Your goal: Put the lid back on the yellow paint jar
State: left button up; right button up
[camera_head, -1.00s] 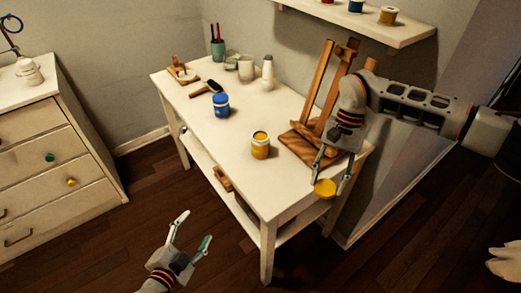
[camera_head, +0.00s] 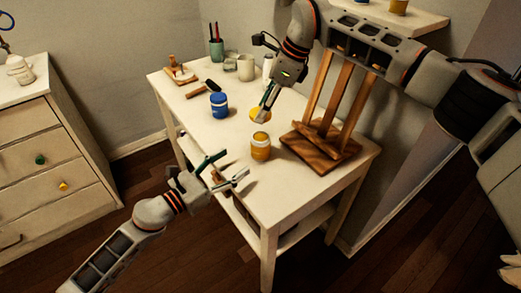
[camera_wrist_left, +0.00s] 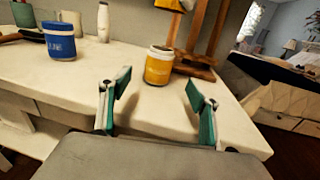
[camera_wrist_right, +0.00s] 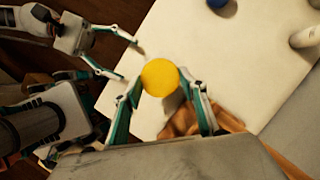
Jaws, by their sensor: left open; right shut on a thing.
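The yellow paint jar (camera_head: 260,148) stands upright and open on the white table. My right gripper (camera_head: 266,107) is shut on the round yellow lid (camera_head: 260,116), held above the table and apart from the jar in the head view. The right wrist view shows the lid (camera_wrist_right: 159,77) between the fingertips; the jar cannot be seen there. My left gripper (camera_head: 236,163) is open and empty, to the left of the jar near the table's edge. In the left wrist view the jar (camera_wrist_left: 159,66) lies ahead between the open fingers, not gripped.
A blue paint jar (camera_head: 219,104) stands further back on the white table (camera_head: 200,128). A wooden easel (camera_head: 322,138) stands right of the yellow jar. A brush (camera_head: 205,89), cups (camera_head: 245,68) and a pencil holder (camera_head: 216,50) are at the back.

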pick_arm(q)
jog(key=x, duration=1.2)
jog(key=shift+c, duration=0.4)
jog(key=c, duration=1.6)
pick_arm(e)
send_over(259, 138)
jog(key=d, duration=0.2)
jog(key=shift+s+a+f, duration=0.1)
jog(key=shift+a+f, duration=0.05)
jog(key=shift+f, duration=1.1)
jog(key=shift+s+a+f, duration=0.1)
jog(key=shift+f, duration=1.15)
jog(key=shift+f, duration=0.85)
pick_arm(q)
grip_shut()
pick_arm(e)
jog(key=shift+f, duration=0.6)
